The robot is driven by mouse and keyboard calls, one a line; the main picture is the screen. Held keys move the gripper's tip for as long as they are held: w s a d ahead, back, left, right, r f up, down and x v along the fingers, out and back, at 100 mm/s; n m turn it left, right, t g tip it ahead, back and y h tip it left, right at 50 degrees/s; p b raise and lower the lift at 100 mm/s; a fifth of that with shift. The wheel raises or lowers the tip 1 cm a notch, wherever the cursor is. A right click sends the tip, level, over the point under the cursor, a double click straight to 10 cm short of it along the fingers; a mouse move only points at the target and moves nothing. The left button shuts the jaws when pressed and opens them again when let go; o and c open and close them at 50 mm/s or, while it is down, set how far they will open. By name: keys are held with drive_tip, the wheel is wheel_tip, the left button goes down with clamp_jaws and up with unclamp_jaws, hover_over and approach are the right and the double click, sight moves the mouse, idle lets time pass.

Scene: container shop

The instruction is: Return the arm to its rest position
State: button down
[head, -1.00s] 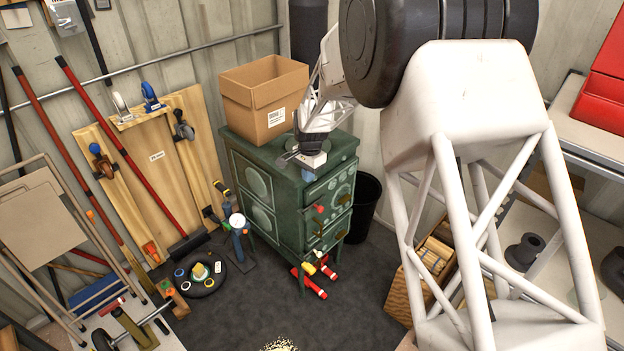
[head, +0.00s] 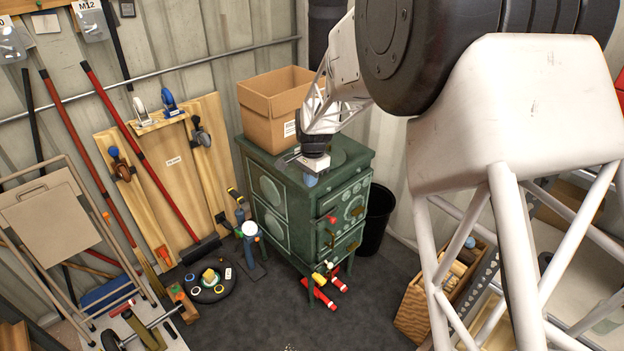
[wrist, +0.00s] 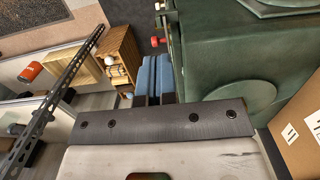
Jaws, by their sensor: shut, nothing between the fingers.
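My arm reaches down from the upper right in the head view. My gripper (head: 310,181) is by the near top edge of the green stove (head: 282,205), with its blue fingertips just showing. In the wrist view, the blue fingers (wrist: 152,75) lie side by side, shut and empty. The green stove (wrist: 220,60) fills the right of that view, beside the fingers. I cannot tell whether the gripper touches the stove.
An open cardboard box (head: 270,115) sits on the stove, close to my wrist. A black bin (head: 376,215) stands right of the stove, and a wooden crate (head: 425,300) in front of it. Boards and tools line the left wall. Some dark floor in front is clear.

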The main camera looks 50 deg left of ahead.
idle(0.3)
drive_tip(key=w+d+r, duration=0.4)
drive_tip(key=d+r, duration=0.2)
drive_tip(key=d, duration=0.4)
drive_tip(key=w+d+r, duration=0.4)
drive_tip(key=d+r, duration=0.2)
drive_tip(key=d, duration=0.4)
drive_tip(key=d+r+t, duration=0.1)
drive_tip(key=d+r, duration=0.4)
drive_tip(key=d, duration=0.7)
drive_tip(key=d+r, duration=0.4)
drive_tip(key=d, duration=0.8)
drive_tip(key=s+d+r+t, duration=0.1)
drive_tip(key=s+d, duration=0.4)
drive_tip(key=d, duration=0.4)
drive_tip(key=s+d+r, duration=0.1)
drive_tip(key=s+d, duration=0.4)
drive_tip(key=d, duration=0.4)
drive_tip(key=s+d+r+t, duration=0.1)
drive_tip(key=s+d+r, duration=0.1)
drive_tip(key=s+d, duration=0.5)
drive_tip(key=s+d+f, duration=0.2)
drive_tip(key=s+d, duration=0.5)
drive_tip(key=d, duration=0.1)
drive_tip(key=shift+f, duration=0.35)
drive_tip(key=shift+s, duration=0.1)
